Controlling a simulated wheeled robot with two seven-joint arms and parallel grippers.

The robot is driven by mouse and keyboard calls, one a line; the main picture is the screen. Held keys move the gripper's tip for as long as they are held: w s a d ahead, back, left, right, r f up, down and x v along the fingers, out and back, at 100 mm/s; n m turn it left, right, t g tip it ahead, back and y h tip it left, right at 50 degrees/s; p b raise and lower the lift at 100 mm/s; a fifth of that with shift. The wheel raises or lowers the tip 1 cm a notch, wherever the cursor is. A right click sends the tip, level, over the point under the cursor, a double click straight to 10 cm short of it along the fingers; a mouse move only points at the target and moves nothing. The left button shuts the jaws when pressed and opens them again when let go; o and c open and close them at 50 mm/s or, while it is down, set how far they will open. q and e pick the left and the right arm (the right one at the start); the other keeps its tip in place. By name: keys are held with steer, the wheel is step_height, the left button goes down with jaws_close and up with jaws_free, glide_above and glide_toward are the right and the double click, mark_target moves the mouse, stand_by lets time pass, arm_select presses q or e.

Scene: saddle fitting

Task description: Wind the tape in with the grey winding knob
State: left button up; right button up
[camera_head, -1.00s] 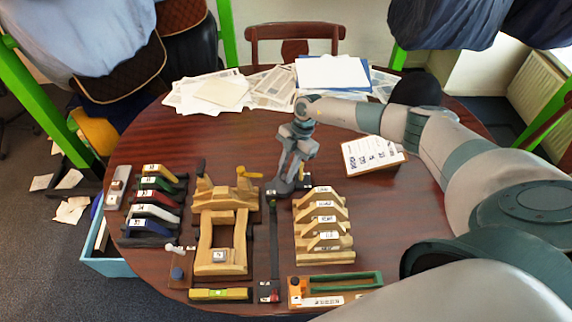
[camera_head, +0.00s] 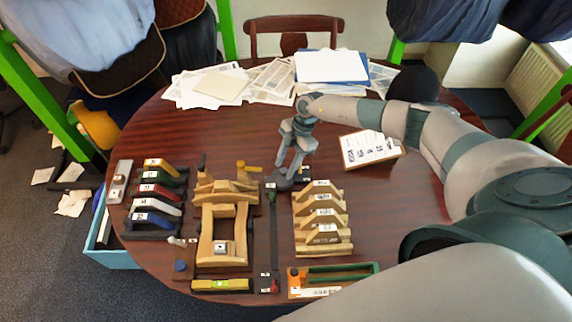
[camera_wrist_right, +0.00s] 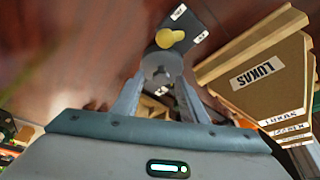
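The grey winding knob (camera_wrist_right: 160,68) shows as a round grey piece between my right fingertips in the right wrist view. My right gripper (camera_head: 290,176) reaches down to the dark winder base (camera_head: 272,186), beside the yellow-topped stand. In the wrist view its fingers (camera_wrist_right: 158,78) close in on both sides of the knob and appear to touch it. A yellow knob (camera_wrist_right: 170,38) sits just beyond, at the dark plate (camera_wrist_right: 198,28) with white labels. The dark tape strip (camera_head: 272,235) runs from the winder towards the table's near edge. My left gripper is not in view.
A wooden stand (camera_head: 207,245) lies left of the strip. A stepped rack of labelled wooden arches (camera_head: 320,238) is close on the right. A green-edged tray (camera_head: 340,273) lies at the near edge. A tilted card (camera_head: 368,150) stands right of the gripper, with bare tabletop around it.

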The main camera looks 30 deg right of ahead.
steer(key=s+b+v, duration=0.1)
steer(key=b+v, duration=0.5)
steer(key=v, duration=1.1)
steer(key=shift+w+r, duration=0.25)
steer(key=shift+w, duration=0.25)
steer(key=s+n+t+b, duration=0.1)
steer(key=s+n, duration=0.1)
steer(key=n, duration=0.7)
steer(key=s+a+n+t+b, duration=0.1)
steer(key=n, duration=0.8)
steer(key=s+n+t+h+b, duration=0.1)
steer(key=s+n, duration=0.1)
steer(key=n, duration=0.7)
steer(key=shift+s+a+b, duration=0.2)
steer(key=shift+s+b, duration=0.15)
steer(key=shift+s, duration=0.05)
steer(key=shift+f, duration=0.15)
